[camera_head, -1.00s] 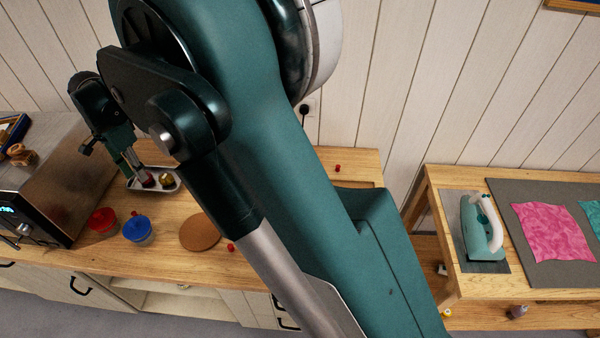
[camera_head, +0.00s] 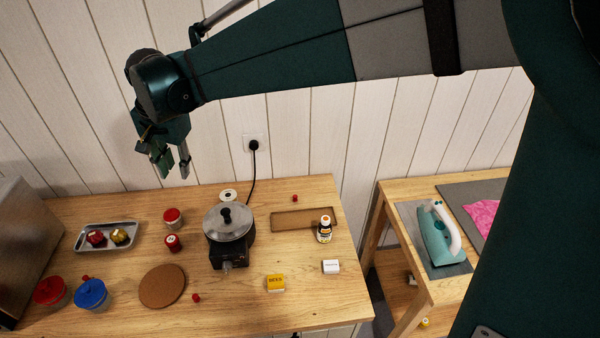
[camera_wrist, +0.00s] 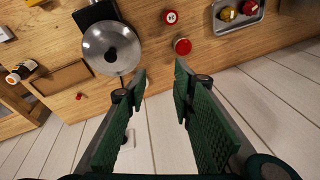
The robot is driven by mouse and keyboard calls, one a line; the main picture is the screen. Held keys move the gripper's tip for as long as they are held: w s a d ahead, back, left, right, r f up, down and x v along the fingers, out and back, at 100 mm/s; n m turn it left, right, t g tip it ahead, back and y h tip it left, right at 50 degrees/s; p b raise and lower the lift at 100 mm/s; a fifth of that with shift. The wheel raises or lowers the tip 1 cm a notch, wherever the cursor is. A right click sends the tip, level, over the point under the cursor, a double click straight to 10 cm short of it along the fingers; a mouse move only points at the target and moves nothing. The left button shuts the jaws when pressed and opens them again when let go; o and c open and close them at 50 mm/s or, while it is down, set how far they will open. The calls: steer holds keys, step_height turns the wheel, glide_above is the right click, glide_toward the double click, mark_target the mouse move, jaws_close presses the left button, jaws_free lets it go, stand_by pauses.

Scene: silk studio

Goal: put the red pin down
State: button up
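My gripper (camera_head: 170,172) hangs high above the back left of the wooden workbench, near the wall. In the wrist view my gripper (camera_wrist: 160,80) has its two fingers apart with nothing between them. A metal tray (camera_head: 78,246) at the left holds a dark red piece (camera_head: 96,239) and a gold piece (camera_head: 120,237). I cannot tell which of these red things is the red pin.
A lidded pot on a burner (camera_head: 230,222) stands mid-bench, its cord running to the wall. Around it are red-topped containers (camera_head: 173,216), a cork mat (camera_head: 162,286), a brown bottle (camera_head: 324,230) and a yellow box (camera_head: 276,283). An iron (camera_head: 437,235) stands on the right table.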

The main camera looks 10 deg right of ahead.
steer(key=s+d+r+n+t, duration=0.1)
steer(key=s+d+r, duration=0.1)
steer(key=d, duration=0.7)
steer(key=s+d+r+t, duration=0.1)
steer(key=s+d, duration=0.2)
steer(key=d, duration=0.7)
steer(key=s+d+r+n+t, duration=0.1)
steer(key=s+d+r, duration=0.1)
steer(key=d, duration=0.7)
steer(key=s+d+f+n+t, duration=0.1)
steer(key=s+d+f, duration=0.2)
steer(key=s+d, duration=0.4)
steer(key=s+d+f+t+h, duration=0.1)
steer(key=s+d+f, duration=0.2)
steer(key=s+d, duration=0.4)
steer(key=d, duration=0.5)
steer(key=shift+s+f+n+h, duration=0.25)
steer(key=shift+s+n+h, duration=0.05)
steer(key=shift+n, duration=0.1)
